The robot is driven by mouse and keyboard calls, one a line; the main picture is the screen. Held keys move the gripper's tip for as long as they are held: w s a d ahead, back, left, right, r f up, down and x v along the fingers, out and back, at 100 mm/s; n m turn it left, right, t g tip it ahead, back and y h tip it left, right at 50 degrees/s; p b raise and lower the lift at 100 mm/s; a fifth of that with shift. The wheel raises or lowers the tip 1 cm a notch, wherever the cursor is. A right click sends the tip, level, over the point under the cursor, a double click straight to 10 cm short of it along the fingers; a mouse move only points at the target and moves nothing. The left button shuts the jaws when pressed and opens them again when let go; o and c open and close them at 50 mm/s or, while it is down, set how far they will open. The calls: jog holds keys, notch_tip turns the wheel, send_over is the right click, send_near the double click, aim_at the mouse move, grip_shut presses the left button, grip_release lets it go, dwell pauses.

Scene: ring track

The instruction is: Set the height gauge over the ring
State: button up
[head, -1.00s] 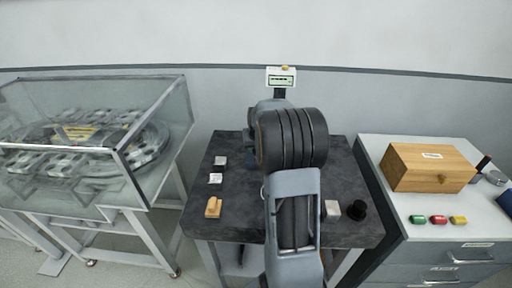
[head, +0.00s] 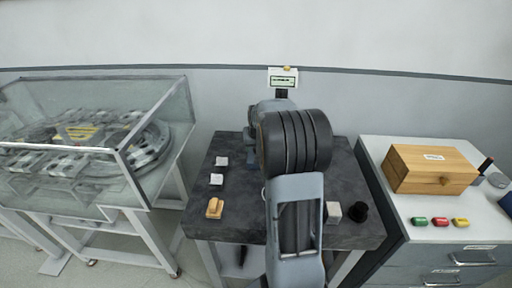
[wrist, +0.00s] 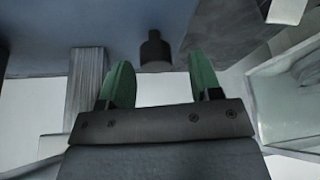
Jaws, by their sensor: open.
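My gripper (wrist: 160,85) is open, with two green fingers apart, in the wrist view. A dark stepped cylinder (wrist: 155,52) shows beyond and between the fingertips, with nothing visibly gripped. In the head view my arm hides the gripper. The ring-shaped track (head: 85,145) lies inside a clear case (head: 150,110) on the left. A small unit with a green-marked display (head: 283,78) stands on a post behind the dark table; I cannot tell whether it is the height gauge.
The dark table (head: 225,228) carries a wooden block (head: 214,208), two small white pieces (head: 222,161), a pale cube (head: 333,212) and a black round piece (head: 358,212). The right cabinet holds a wooden box (head: 430,168) and red, green and yellow pieces (head: 440,221).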

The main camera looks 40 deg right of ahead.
jog(key=v, duration=1.2)
jog(key=shift+s+r, duration=0.15)
jog(key=shift+r, duration=0.1)
jog(key=shift+a, duration=0.15)
jog(key=s+a+f+n+y+p, duration=0.1)
jog(key=s+a+f+n, duration=0.1)
jog(key=s+a, duration=0.6)
jog(key=s+a+f+n+p, duration=0.1)
jog(key=s+a+f+n, duration=0.1)
jog(key=s+a, duration=0.6)
jog(key=a+n, duration=0.1)
jog(key=a, duration=0.5)
jog(key=shift+s+f+y+p, duration=0.15)
jog(key=shift+y+p, duration=0.15)
jog(key=shift+y, duration=0.1)
